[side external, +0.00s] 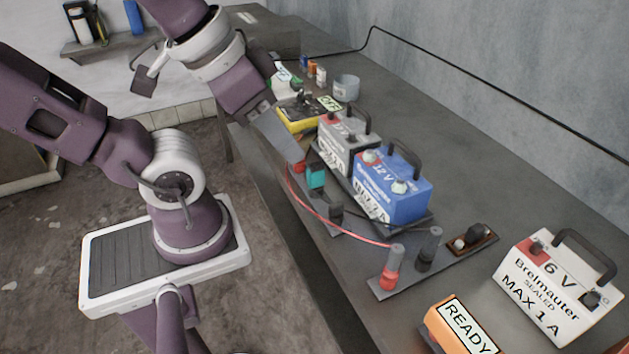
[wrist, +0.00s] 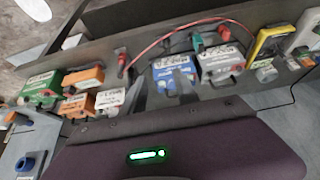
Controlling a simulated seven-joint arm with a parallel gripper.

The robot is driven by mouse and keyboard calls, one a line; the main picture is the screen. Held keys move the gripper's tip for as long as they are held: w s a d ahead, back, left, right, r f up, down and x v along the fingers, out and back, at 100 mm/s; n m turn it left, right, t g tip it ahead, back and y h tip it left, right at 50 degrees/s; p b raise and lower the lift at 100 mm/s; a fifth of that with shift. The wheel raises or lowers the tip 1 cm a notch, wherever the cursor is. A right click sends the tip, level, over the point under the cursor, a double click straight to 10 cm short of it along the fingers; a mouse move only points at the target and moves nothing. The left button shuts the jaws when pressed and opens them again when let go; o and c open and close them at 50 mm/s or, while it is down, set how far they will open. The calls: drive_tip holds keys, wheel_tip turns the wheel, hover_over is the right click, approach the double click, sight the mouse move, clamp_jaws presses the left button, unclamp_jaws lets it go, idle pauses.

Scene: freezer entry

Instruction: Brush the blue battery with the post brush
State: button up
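The blue battery (side external: 392,188), marked 12 V, stands upright on the bench with a black handle and two pale, crusted-looking posts. It also shows in the wrist view (wrist: 172,75), partly behind my fingers. A small teal piece (side external: 316,177), possibly the post brush, stands in a narrow rack in front of the batteries. It also shows in the wrist view (wrist: 197,44). My gripper (side external: 296,157) reaches down from the upper left, near the rack and left of the blue battery. In the wrist view its dark fingers (wrist: 162,88) look apart, with nothing seen between them.
A grey battery (side external: 347,142) stands beside the blue one. A yellow-black device (side external: 298,112) sits behind. Red and black clamps stand in a plate (side external: 405,272), with a red cable to the rack. A white 6 V battery (side external: 560,285) and orange READY box (side external: 462,325) are nearer.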

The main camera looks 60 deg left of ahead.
drive_tip(key=shift+o, duration=0.2)
drive_tip(key=o, duration=0.4)
drive_tip(key=shift+o, duration=0.2)
drive_tip(key=n+g, duration=0.5)
drive_tip(key=n, duration=1)
approach(316, 182)
drive_tip(key=f+n, duration=0.1)
drive_tip(key=a+f+n, duration=0.1)
drive_tip(key=f, duration=0.1)
drive_tip(key=w+f+n, duration=0.1)
drive_tip(key=shift+a+f+g, duration=0.25)
drive_tip(key=shift+f+g, duration=0.05)
drive_tip(key=f, duration=0.6)
drive_tip(key=shift+d+f, duration=0.2)
drive_tip(key=shift+f, duration=0.05)
